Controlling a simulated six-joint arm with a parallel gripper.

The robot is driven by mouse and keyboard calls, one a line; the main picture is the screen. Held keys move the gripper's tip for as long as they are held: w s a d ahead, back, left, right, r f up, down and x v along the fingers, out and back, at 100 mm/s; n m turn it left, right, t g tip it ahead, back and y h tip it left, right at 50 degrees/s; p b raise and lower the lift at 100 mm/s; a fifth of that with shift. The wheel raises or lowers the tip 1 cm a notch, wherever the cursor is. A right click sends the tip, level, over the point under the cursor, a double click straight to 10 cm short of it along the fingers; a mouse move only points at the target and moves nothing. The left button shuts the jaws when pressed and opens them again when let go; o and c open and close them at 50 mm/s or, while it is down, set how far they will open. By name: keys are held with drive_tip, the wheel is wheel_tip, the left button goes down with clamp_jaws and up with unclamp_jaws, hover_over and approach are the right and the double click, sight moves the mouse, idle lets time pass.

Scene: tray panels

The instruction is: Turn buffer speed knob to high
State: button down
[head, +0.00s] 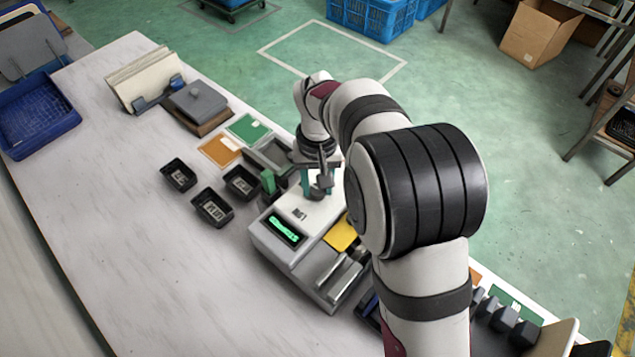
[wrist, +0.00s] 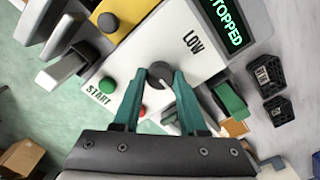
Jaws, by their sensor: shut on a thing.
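The dark round buffer speed knob (wrist: 160,70) stands on the sloped white panel (wrist: 133,68) of the machine. My gripper (wrist: 159,80) is shut on the knob, with one teal fingertip on each side of it. The knob's pointer direction is hard to tell. In the head view my gripper (head: 317,182) reaches down onto the white machine (head: 310,212), and the knob is not clear there.
A lit display (wrist: 222,22) reads STOPPED. A green button (wrist: 107,85) is by the word START, with a red button (wrist: 141,111) close to one finger. A dark knob (wrist: 108,22) stands on a yellow plate.

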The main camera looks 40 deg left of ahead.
sight(317, 189)
idle(0.3)
drive_tip(key=shift+c, duration=2.2)
unclamp_jaws()
wheel_tip(317, 189, up, 16)
